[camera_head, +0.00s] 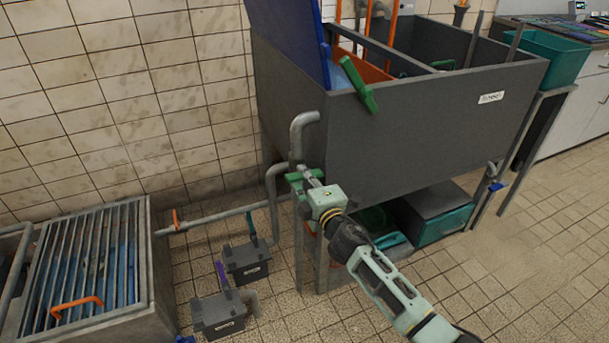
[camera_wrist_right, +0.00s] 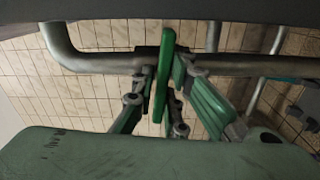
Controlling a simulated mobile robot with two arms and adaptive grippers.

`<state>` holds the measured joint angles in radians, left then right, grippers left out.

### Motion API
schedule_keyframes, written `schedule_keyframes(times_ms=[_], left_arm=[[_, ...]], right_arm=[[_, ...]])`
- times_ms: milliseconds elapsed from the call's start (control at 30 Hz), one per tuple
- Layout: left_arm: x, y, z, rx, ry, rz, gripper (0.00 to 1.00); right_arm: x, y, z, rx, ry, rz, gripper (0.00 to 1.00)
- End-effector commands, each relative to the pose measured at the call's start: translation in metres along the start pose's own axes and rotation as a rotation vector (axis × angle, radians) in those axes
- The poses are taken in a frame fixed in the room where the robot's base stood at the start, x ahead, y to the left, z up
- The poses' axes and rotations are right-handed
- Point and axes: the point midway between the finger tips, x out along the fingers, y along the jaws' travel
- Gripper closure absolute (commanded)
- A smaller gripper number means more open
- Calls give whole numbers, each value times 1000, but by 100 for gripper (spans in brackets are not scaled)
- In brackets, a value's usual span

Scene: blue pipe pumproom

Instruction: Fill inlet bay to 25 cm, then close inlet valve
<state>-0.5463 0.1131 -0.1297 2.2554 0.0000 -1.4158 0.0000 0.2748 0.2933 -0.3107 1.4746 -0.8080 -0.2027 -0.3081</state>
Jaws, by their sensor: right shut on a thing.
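My right gripper (camera_head: 306,179) reaches the pipe at the left end of the dark grey tank (camera_head: 420,125). In the right wrist view my right gripper (camera_wrist_right: 170,100) has its fingers on both sides of a green valve lever (camera_wrist_right: 165,75) and is shut on it. The lever stands on a grey pipe (camera_wrist_right: 95,62) that runs across under the tank edge. In the head view the gripper largely hides the lever. The tank is open on top with inner dividers; the water level inside cannot be read. My left gripper is not in view.
A green handle (camera_head: 360,86) hangs at the tank's rim beside a blue panel (camera_head: 288,35). Two dark boxes (camera_head: 246,262) (camera_head: 218,313) stand on the floor. A barred grate (camera_head: 85,260) with an orange handle (camera_head: 78,308) is at left. The floor at right is clear.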

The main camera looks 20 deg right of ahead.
Motion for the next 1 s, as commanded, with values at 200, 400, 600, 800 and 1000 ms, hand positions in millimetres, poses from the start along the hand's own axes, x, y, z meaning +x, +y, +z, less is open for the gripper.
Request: schedule_keyframes(times_ms=[200, 400, 600, 800, 1000], left_arm=[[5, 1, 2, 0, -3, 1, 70], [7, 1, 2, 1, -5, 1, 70], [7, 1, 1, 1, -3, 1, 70], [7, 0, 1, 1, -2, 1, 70], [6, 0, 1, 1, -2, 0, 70]], right_arm=[[-2, -10, -2, -93, 4, -15, 100], [-2, -10, -2, -135, 4, -15, 100], [-2, -10, -2, -143, 4, -15, 100], [-2, -10, -2, -142, 4, -15, 100], [-2, -9, -2, -141, 3, -13, 72]])
